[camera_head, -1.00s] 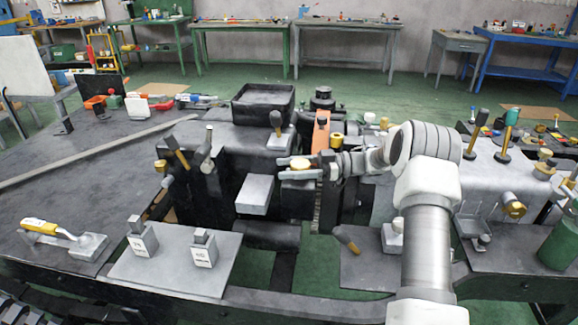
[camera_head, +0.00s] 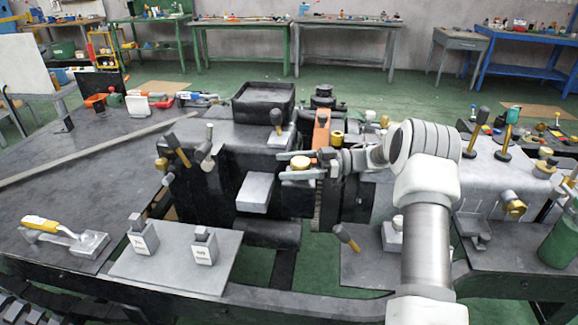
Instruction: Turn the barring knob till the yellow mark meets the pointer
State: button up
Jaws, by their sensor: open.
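The yellow mark and the pointer are too small or hidden to make out.
An orange upright piece (camera_head: 321,130) stands just behind my gripper. A pale block (camera_head: 255,192) juts out at the front left. Two labelled switches (camera_head: 203,248) stand on a grey plate (camera_head: 165,275).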

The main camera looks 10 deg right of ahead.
notch_tip(320, 180, up, 4)
jog(key=shift+r+p, duration=0.25)
jog(key=shift+p, duration=0.3)
jog(key=s+d+r+p, duration=0.1)
jog(key=s+d+r, duration=0.4)
jog(key=d, duration=0.5)
jog(key=shift+s+r, duration=0.3)
jog(key=shift+r, duration=0.35)
jog(key=shift+d, duration=0.1)
